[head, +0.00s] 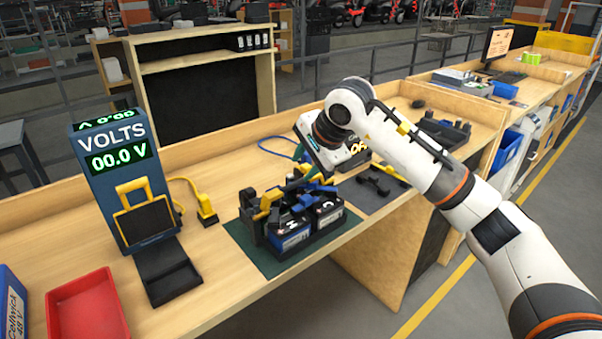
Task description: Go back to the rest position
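My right arm comes in from the right, and my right gripper (318,172) is over the workbench (235,285), pointing down at the battery tray. Its fingers are mostly hidden among the tray's parts, so I cannot tell whether they are open, shut or touching anything. A black tray with dark and blue batteries (293,236) and yellow, green and blue connectors stands on a dark green mat (252,248). My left gripper is not in view.
A blue voltmeter (115,158) reading 00.0 V stands at left, beside a red tray (88,309) and a blue box (12,305). A yellow plug (205,208) lies on the bench. A device with a yellow display (358,147) and black holders are close to my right wrist.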

